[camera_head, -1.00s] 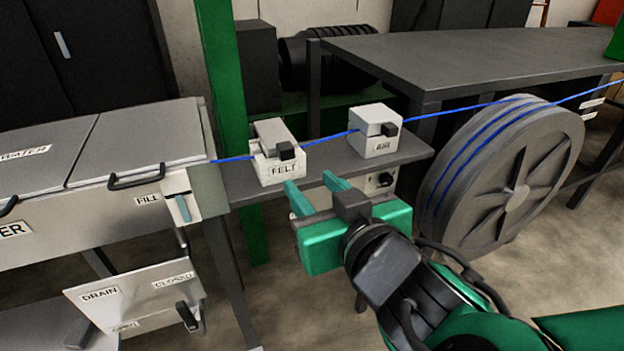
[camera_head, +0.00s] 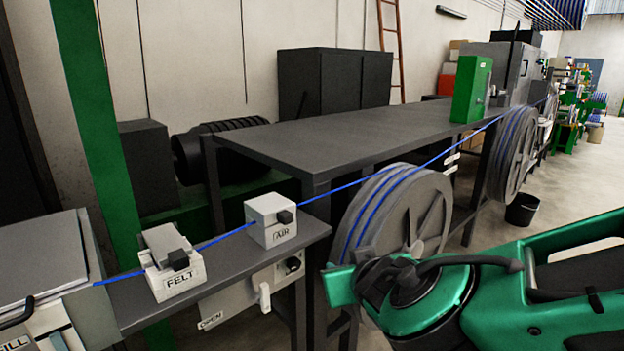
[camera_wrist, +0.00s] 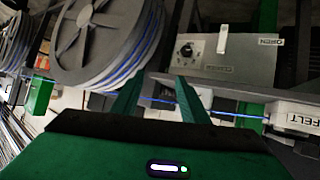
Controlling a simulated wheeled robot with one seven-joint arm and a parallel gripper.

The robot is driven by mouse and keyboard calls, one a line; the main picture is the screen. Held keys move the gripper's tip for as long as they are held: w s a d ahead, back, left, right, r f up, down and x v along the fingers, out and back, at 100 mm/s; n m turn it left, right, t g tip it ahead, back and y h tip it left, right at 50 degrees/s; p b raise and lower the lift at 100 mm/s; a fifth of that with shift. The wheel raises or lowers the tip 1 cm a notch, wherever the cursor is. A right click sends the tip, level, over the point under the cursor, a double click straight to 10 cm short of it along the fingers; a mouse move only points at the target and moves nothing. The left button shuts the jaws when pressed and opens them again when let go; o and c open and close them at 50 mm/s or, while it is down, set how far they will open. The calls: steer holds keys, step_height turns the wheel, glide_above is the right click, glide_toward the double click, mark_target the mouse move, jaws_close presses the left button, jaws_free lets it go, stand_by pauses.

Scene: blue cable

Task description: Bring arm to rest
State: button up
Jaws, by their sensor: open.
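My green arm reaches in from the right in the head view, with its wrist in front of the grey cable reel (camera_head: 425,215). The blue cable (camera_head: 345,185) runs from the lower left through the FELT block (camera_head: 172,262) and the AIR block (camera_head: 272,220), then over the reels toward the back right. My gripper appears clear of the cable, which shows behind the fingers in the wrist view.
A long dark table (camera_head: 350,135) stands behind the reel, with a green box (camera_head: 472,90) on it. A second reel (camera_head: 513,152) and a black bucket (camera_head: 522,210) stand farther right. A green post (camera_head: 100,130) rises at the left. Open floor lies at the right.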

steer(key=s+d+f+m+g+h, duration=0.1)
steer(key=d+f+m+g+h, duration=0.15)
steer(key=d, duration=0.85)
steer(key=s+d+f+m+g+h, duration=0.1)
steer(key=d+f+m+g+h, duration=0.15)
steer(key=d, duration=0.85)
steer(key=s+d+m+g+y, duration=0.1)
steer(key=s+d+m+g, duration=0.1)
steer(key=s+d, duration=0.4)
steer(key=s+d+f+m+g+y, duration=0.1)
steer(key=s+d+g, duration=0.3)
steer(key=s, duration=0.9)
steer(key=shift+s+d+f+m+g+y, duration=0.25)
steer(key=shift+d+m+y, duration=0.5)
steer(key=shift+d, duration=0.45)
steer(key=shift+w, duration=0.1)
steer(key=shift+w+f, duration=0.3)
steer(key=shift+w, duration=0.3)
